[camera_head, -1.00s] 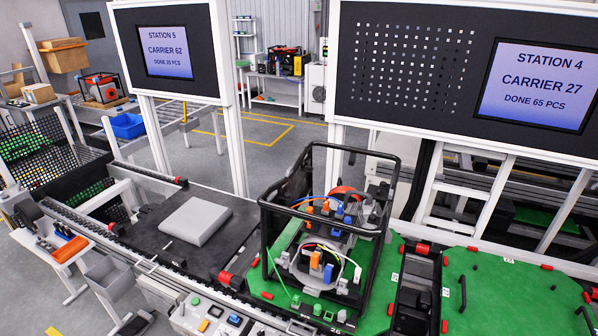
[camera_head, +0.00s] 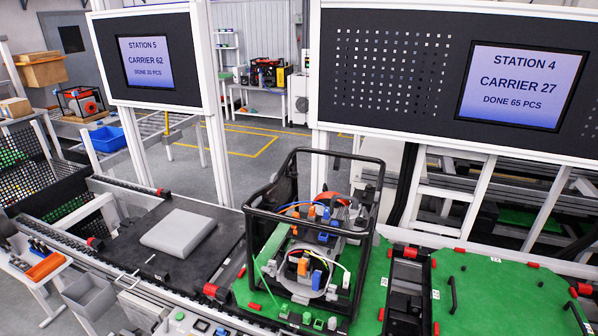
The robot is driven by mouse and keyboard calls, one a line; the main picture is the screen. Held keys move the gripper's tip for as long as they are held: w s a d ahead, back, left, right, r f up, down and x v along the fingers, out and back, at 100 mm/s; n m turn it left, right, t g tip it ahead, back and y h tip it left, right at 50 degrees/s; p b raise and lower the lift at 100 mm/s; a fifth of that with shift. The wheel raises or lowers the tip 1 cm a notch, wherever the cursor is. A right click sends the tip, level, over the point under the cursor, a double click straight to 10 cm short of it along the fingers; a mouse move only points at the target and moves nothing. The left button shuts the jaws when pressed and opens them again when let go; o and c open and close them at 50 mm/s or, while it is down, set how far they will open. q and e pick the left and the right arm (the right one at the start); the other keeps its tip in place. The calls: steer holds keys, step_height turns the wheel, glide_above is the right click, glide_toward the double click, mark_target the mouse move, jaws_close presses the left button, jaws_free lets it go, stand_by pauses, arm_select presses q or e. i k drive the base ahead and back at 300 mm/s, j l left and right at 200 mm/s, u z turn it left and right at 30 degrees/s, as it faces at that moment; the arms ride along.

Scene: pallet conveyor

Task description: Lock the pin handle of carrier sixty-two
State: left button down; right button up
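The Station 5 screen (camera_head: 147,62) at the upper left reads "CARRIER 62, DONE 35 PCS". Below it, a black carrier plate (camera_head: 120,243) lies on the conveyor with a grey block (camera_head: 178,231) on top. I cannot make out a pin handle there. To its right, a green carrier (camera_head: 370,285) bears a black cage frame (camera_head: 312,240) around wired parts. Another green carrier (camera_head: 500,292) at the far right has black handles (camera_head: 453,295) and red corner pieces. I cannot read which carrier is sixty-two. Neither of my grippers shows.
The Station 4 screen (camera_head: 522,87) reads "CARRIER 27, DONE 65 PCS". A conveyor rail (camera_head: 75,250) runs along the front left. A small side table (camera_head: 30,278) with an orange bin (camera_head: 46,267) and a grey bin (camera_head: 90,293) stand at the lower left. Bare floor lies behind the conveyor.

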mark_target(138, 282)
steer(key=u, duration=1.4)
steer(key=i+j+z, duration=0.35)
steer(key=i+j, duration=1.6)
